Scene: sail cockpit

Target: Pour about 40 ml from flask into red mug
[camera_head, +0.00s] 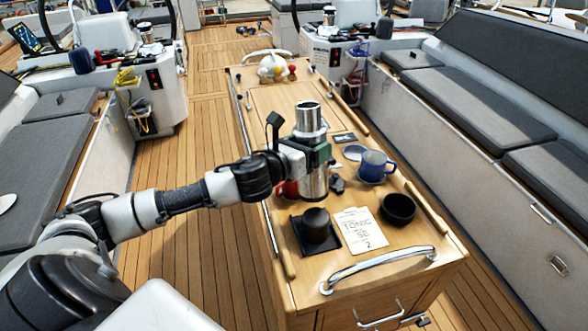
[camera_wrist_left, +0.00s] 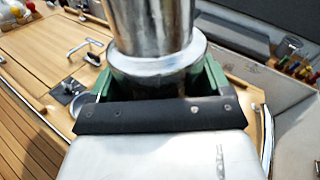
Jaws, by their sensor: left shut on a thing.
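My left gripper (camera_head: 318,155) is shut around the silver metal flask (camera_head: 309,118), which stands upright, above or at the cockpit table. Its shiny wall also shows between the green finger pads in the left wrist view (camera_wrist_left: 155,25). I cannot tell whether the flask's base touches the table. My right gripper is not in view.
The wooden table (camera_head: 285,98) carries a blue mug (camera_head: 373,168), a black bowl (camera_head: 398,208), a written note (camera_head: 360,231), and a dark round object (camera_head: 316,225) on a black square. A metal rail (camera_head: 378,268) edges the near end. Fruit (camera_head: 273,69) sits at the far end.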

